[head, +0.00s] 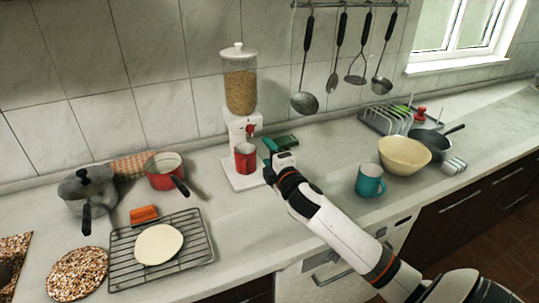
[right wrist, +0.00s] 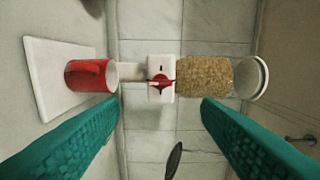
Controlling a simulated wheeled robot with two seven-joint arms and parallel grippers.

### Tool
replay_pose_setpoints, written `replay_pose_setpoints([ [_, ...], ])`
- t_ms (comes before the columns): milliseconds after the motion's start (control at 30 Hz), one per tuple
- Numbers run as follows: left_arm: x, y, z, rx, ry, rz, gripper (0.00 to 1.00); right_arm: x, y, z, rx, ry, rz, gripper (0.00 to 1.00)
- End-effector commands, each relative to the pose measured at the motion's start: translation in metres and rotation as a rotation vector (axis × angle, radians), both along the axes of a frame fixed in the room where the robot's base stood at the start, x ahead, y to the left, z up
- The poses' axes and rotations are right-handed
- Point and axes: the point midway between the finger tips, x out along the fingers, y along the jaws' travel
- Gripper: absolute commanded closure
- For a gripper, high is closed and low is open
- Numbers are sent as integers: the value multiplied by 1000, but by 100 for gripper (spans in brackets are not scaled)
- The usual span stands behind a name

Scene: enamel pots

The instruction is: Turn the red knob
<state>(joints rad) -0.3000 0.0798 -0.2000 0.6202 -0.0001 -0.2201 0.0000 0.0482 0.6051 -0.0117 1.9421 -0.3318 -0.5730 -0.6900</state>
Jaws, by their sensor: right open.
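The red knob (head: 250,130) is on the front of the white dispenser (head: 241,121), below its clear hopper of grain-like pieces. In the right wrist view the knob (right wrist: 160,82) shows in the middle, beyond and between my fingertips, not touched. A red mug (head: 245,158) stands on the dispenser's white base under the spout; it also shows in the right wrist view (right wrist: 88,75). My right gripper (right wrist: 160,104) has teal fingers spread wide and empty, facing the dispenser front. In the head view it is just right of the mug. My left gripper is not in view.
A teal mug (head: 370,181) and a cream bowl (head: 404,155) stand to the right. A red pan (head: 166,172), a dark pot (head: 88,191) and a wire rack (head: 200,245) are left. Utensils hang above.

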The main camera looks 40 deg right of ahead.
Motion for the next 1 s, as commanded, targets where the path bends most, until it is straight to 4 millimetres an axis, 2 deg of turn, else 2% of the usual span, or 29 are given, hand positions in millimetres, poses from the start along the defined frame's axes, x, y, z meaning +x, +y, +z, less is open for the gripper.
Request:
replay_pose_setpoints([
  [67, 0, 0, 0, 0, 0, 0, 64, 0, 0, 0, 1, 0, 0, 45],
  [200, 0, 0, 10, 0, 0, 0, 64, 2, 1, 5, 107, -12, 4, 68],
  [267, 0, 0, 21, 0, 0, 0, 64, 3, 1, 10, 243, -31, 7, 68],
  [500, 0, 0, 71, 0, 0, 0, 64, 2, 4, 25, 1044, -202, 14, 68],
  [600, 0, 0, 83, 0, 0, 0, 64, -1, 4, 25, 1306, -286, 8, 68],
  [700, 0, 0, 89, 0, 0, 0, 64, -5, 3, 22, 1471, -345, 1, 68],
  [867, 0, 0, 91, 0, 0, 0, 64, -2, 1, 19, 1552, -376, -2, 68],
  [1000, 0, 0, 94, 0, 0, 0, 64, 15, -3, 20, 1549, -375, 0, 68],
])
